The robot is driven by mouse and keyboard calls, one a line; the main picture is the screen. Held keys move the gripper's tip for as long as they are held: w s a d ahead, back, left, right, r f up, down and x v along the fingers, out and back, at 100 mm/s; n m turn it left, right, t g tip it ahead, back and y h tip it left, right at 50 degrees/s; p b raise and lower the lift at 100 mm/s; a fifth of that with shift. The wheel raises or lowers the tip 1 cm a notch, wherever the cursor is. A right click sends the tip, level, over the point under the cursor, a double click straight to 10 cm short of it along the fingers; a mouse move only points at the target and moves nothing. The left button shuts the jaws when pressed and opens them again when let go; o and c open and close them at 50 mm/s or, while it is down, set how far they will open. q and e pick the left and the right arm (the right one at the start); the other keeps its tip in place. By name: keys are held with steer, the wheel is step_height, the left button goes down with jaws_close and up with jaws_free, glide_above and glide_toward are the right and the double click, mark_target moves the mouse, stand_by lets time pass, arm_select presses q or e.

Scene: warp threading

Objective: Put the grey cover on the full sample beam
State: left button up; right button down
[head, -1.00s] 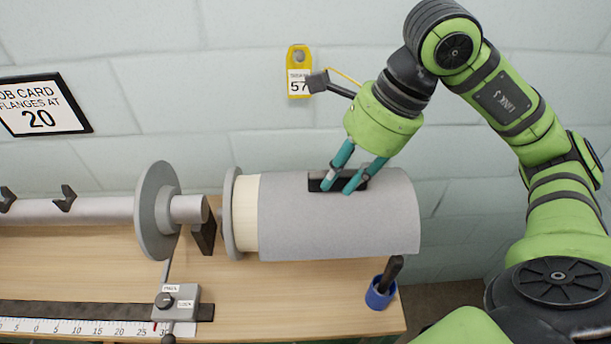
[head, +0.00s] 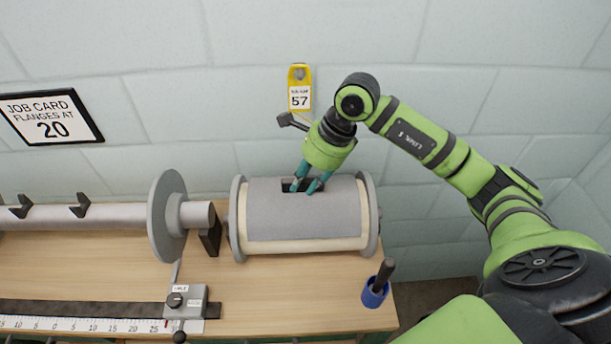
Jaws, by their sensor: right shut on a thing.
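The grey cover (head: 300,218) is a curved sheet with a dark handle (head: 290,185) on top. It lies over the cream-wound sample beam (head: 350,242), between the beam's two grey flanges (head: 369,215). Cream winding shows along the front below the cover and at both ends. My right gripper (head: 303,189) is shut on the cover's handle, its teal fingers reaching down from above. Whether the cover rests fully on the winding is hard to tell. My left gripper is not in view.
A grey shaft with a round flange (head: 166,217) and dark hooks is at the left. A ruler with a sliding clamp (head: 187,300) lies in front. A blue cup with a dark handle (head: 376,290) stands at the right. A yellow tag (head: 299,88) and job card (head: 50,117) hang on the wall.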

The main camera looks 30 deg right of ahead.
steer(key=shift+f, duration=0.45)
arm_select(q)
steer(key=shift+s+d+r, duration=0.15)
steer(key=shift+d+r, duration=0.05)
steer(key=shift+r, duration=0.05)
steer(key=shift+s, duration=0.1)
arm_select(e)
steer(key=shift+f+b, duration=0.25)
steer(key=shift+b, duration=0.05)
steer(key=c, duration=1)
jaws_free()
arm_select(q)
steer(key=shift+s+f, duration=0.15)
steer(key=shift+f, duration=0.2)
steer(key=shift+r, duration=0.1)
arm_select(e)
steer(key=shift+r, duration=0.1)
